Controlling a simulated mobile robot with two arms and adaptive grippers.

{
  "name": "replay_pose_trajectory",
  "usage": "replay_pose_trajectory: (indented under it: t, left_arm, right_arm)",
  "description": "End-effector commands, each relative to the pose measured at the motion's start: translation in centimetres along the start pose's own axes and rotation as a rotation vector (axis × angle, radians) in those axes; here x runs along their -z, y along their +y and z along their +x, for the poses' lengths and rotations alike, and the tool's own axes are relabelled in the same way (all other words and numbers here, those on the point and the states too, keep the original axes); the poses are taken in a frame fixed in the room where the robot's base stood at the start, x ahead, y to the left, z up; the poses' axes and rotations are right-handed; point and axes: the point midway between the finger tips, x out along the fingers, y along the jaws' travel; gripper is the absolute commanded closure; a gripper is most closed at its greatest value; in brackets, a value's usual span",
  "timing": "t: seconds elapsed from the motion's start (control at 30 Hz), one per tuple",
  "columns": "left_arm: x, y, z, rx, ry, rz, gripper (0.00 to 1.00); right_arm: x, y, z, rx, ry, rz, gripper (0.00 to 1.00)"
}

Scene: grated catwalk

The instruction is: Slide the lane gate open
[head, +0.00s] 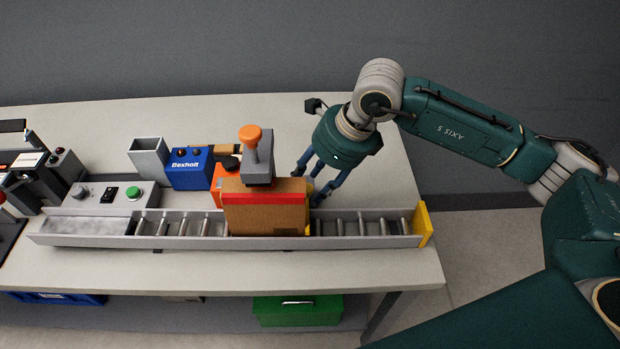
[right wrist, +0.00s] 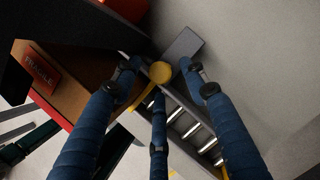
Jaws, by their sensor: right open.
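The lane is a grey roller conveyor (head: 365,241) along the front of the bench, with a yellow end stop (head: 425,224). In the right wrist view a round yellow knob (right wrist: 160,72) with a yellow bar sits at the lane's edge beside a grey plate (right wrist: 183,45); this looks like the gate. In the head view only a bit of yellow shows, between the box and my fingers. My right gripper (head: 314,186) is open, pointing down, its blue fingers spread about the knob. I cannot tell whether they touch it. My left gripper is not in view.
A brown box with a red band (head: 262,215) stands in the lane, left of my right gripper. A grey post with an orange knob (head: 251,135) rises behind it. A blue box (head: 189,170) and a control panel (head: 105,197) stand further left. The bench's back right is clear.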

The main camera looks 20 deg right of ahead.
Motion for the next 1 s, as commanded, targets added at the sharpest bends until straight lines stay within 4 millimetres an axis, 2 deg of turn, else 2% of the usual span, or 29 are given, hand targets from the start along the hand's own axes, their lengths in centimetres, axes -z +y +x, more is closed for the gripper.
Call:
replay_pose_trajectory:
  t: [0.13,0.43,0.6,0.67,0.87,1.0]
  left_arm:
    - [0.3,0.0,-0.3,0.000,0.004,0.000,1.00]
    - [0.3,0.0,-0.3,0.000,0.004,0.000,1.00]
    - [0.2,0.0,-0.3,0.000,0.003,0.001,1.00]
    - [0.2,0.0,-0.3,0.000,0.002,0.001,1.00]
    - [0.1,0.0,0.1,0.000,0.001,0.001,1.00]
    - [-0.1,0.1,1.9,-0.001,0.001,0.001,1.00]
  right_arm:
    - [0.0,0.0,1.0,0.000,0.001,0.001,0.57]
    - [0.1,0.0,1.3,0.001,0.000,-0.001,0.57]
    - [0.0,0.0,1.3,0.001,0.000,-0.001,0.91]
    - [0.0,0.0,1.3,0.001,0.000,-0.001,1.00]
    - [-0.1,-0.3,1.4,0.002,-0.002,0.000,1.00]
    - [-0.9,-2.7,2.2,0.005,-0.004,0.003,1.00]
